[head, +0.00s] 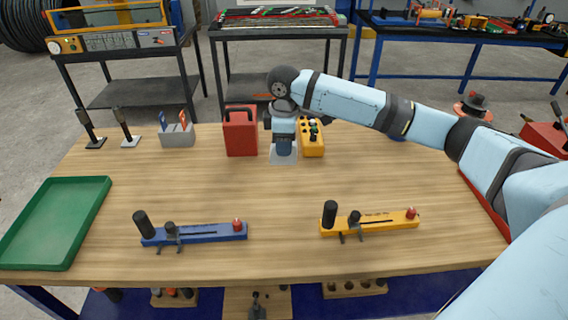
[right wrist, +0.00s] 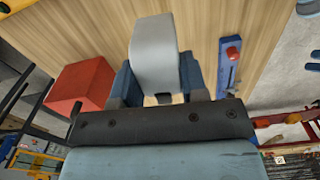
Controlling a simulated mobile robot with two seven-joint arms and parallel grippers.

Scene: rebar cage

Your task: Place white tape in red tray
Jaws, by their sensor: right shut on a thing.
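My right gripper (head: 284,148) points down at the back middle of the wooden table. It is shut on the white tape (right wrist: 153,50), a pale grey-white piece between the blue fingers in the right wrist view. In the head view the tape (head: 275,159) shows only as a pale patch below the gripper; whether it touches the table is unclear. The red tray (head: 486,204) is at the table's right edge, mostly hidden behind my right arm. My left gripper is not in view.
A red canister (head: 240,132) stands just left of the gripper, and a yellow button box (head: 313,138) just right. A green tray (head: 55,222) lies at the left. Blue (head: 195,233) and yellow (head: 370,223) fixtures stand in front. The table's middle is clear.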

